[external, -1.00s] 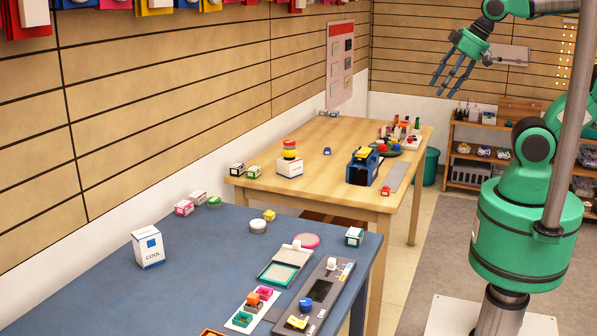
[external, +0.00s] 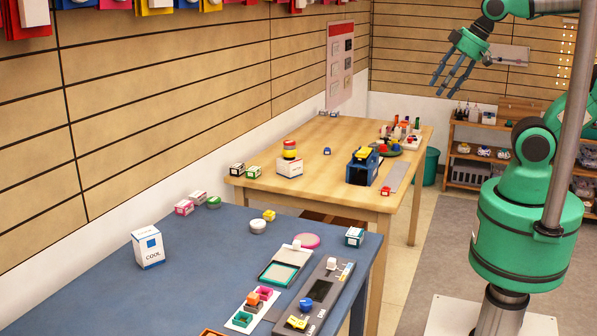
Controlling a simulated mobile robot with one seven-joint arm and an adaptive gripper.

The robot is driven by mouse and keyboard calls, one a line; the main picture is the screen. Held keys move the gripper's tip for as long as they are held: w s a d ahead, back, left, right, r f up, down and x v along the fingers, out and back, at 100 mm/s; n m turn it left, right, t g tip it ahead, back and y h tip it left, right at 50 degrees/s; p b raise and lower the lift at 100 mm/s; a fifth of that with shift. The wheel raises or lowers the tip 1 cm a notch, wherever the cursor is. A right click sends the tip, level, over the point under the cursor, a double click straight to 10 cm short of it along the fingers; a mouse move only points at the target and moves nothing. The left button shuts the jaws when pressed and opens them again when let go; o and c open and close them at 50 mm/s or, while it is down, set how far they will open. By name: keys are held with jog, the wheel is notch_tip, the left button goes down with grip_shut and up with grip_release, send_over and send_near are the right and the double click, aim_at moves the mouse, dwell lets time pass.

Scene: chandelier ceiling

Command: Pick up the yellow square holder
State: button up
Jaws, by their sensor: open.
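Two small yellow pieces show on the blue table, and I cannot tell for sure which is the yellow square holder. One yellow piece (external: 297,322) lies on the near end of a dark grey device, at the bottom of the view. A yellow block (external: 269,215) with a pale side stands farther back, beside a round white-topped tin. My gripper (external: 448,86) hangs in the air at the upper right, fingers spread and pointing down. It is open and empty, far from both yellow pieces.
The dark grey device (external: 318,290) lies along the blue table's (external: 190,290) right edge. Small open square holders in teal (external: 243,319), orange and pink stand left of it, near a green-padded case (external: 280,274). A white box (external: 147,248) stands at left. A wooden table (external: 325,180) is behind.

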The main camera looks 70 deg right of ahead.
jog(key=shift+o, duration=0.6)
jog(key=w+a+m+g+p, duration=0.1)
jog(key=w+a+p, duration=0.25)
jog(key=w, duration=1.15)
jog(key=w+a+m+g+p, duration=0.15)
jog(key=w+a, duration=0.25)
jog(key=w, duration=1.1)
jog(key=w+a+f+g+p, duration=0.2)
jog(key=w+a+f+p, duration=0.35)
jog(key=w+f, duration=0.8)
jog(key=w+a+f+m, duration=0.1)
jog(key=w+a+f, duration=0.2)
jog(key=f, duration=0.4)
jog(key=w+a+f+m+g, duration=0.1)
jog(key=w+a+f, duration=0.2)
jog(key=f, duration=0.5)
jog(key=shift+w+a+f+p, duration=0.3)
jog(key=shift+a+p, duration=0.15)
jog(key=shift+a, duration=0.45)
jog(key=shift+f, duration=0.15)
send_over(270, 211)
jog(key=shift+f, duration=4.15)
